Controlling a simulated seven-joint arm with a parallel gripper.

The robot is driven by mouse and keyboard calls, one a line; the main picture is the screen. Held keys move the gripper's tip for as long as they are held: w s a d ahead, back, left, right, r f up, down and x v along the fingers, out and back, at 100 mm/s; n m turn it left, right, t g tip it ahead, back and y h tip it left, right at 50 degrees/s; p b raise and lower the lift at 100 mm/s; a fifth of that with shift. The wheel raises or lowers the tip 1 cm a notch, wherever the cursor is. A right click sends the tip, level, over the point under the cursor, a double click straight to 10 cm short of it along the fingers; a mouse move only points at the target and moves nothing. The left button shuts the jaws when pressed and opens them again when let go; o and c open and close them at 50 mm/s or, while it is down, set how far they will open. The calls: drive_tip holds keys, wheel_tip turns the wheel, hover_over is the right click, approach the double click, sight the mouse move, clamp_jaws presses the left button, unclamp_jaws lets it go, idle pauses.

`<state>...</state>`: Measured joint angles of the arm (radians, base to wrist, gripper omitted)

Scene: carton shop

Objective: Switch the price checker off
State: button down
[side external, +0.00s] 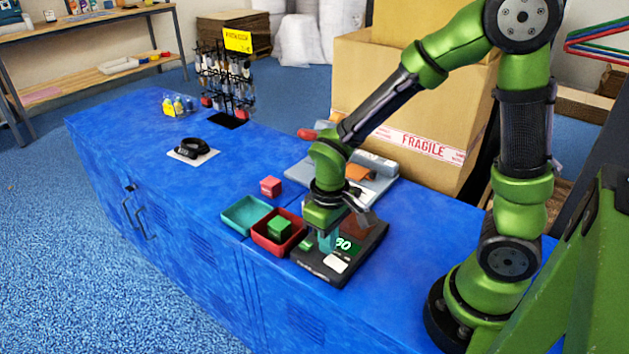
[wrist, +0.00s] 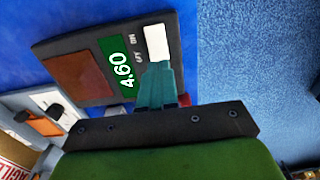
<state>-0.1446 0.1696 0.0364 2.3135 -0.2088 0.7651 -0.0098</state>
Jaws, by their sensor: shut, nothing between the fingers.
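My gripper (side external: 327,244) is shut and empty, with teal fingers pointing down over the device. In the wrist view the fingers (wrist: 161,80) cover part of its face. I cannot tell whether they touch it.
A red tray (side external: 262,241) with a green block (side external: 279,228) stands left of the device. A teal tray (side external: 237,221) and a red block (side external: 270,186) are near it. A grey machine (side external: 376,165) and large cartons (side external: 400,100) stand behind. The counter's left part (side external: 135,135) is mostly clear.

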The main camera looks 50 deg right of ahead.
drive_tip(key=shift+f, duration=1.1)
idle(0.3)
drive_tip(key=shift+r, duration=3.55)
drive_tip(key=shift+f, duration=0.1)
drive_tip(key=s+d+r+m+t+y, duration=0.1)
drive_tip(key=s+r+m+t, duration=0.1)
drive_tip(key=r, duration=0.5)
drive_tip(key=s+d+r+m+t+y, duration=0.1)
drive_tip(key=s+r+m+t, duration=0.1)
drive_tip(key=r+t, duration=0.3)
drive_tip(key=shift+v, duration=1.05)
drive_tip(key=shift+a, duration=0.2)
